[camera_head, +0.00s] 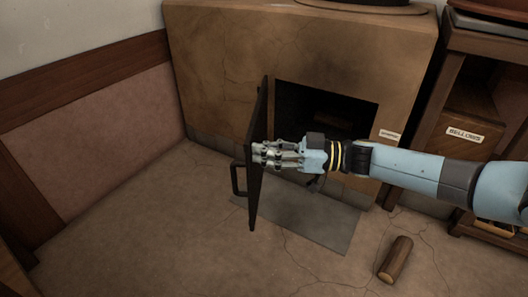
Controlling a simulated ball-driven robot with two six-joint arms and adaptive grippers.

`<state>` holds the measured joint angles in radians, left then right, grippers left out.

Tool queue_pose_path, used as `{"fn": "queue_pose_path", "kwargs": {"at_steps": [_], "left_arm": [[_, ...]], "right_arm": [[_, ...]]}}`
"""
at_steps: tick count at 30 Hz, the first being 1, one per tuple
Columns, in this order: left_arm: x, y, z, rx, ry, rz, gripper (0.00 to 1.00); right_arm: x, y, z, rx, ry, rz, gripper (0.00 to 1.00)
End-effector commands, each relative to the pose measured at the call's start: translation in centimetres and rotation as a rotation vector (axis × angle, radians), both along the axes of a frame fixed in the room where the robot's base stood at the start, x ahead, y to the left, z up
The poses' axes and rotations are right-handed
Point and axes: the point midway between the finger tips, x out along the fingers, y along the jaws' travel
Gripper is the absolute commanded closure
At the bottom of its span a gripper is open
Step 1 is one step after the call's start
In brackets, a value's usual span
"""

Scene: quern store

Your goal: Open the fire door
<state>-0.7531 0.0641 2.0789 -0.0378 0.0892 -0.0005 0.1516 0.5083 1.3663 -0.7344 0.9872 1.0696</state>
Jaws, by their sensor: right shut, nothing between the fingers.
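The fire door (259,115) is a thin dark panel hinged at the left side of the square opening (300,100) in the tan stove front. It stands swung well out from the stove, seen nearly edge-on, so the opening is uncovered. Its dark bar handle (237,180) is on the left, outer side. My right gripper (264,154) comes in from the right across the opening. It is shut and empty, with its fingertips at the inner face of the door. I cannot tell whether they touch it. My left gripper is not in view.
A grey plate (310,222) lies on the cracked floor before the stove. A short log (396,259) lies at the lower right. A wooden shelf unit (468,105) labelled "BELLOWS" stands at the right. The floor left of the door is clear up to the wall.

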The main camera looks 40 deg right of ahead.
Motion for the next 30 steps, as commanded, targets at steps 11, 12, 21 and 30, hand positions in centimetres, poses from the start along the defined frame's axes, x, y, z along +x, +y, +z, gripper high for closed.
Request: {"fn": "queue_pose_path", "kwargs": {"at_steps": [11, 12, 21, 30], "left_arm": [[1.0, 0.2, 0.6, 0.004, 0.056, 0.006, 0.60], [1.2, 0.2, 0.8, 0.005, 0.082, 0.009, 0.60], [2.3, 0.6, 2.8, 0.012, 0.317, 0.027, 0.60], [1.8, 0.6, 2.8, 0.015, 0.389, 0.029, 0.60]], "right_arm": [[1.1, 1.2, 0.4, 0.003, -0.006, -0.043, 1.00], [1.6, 1.7, 0.5, 0.004, -0.007, -0.063, 1.00], [6.4, 6.4, 0.7, 0.010, -0.008, -0.241, 1.00], [11.7, 10.0, -0.1, 0.002, -0.001, -0.426, 1.00]]}}
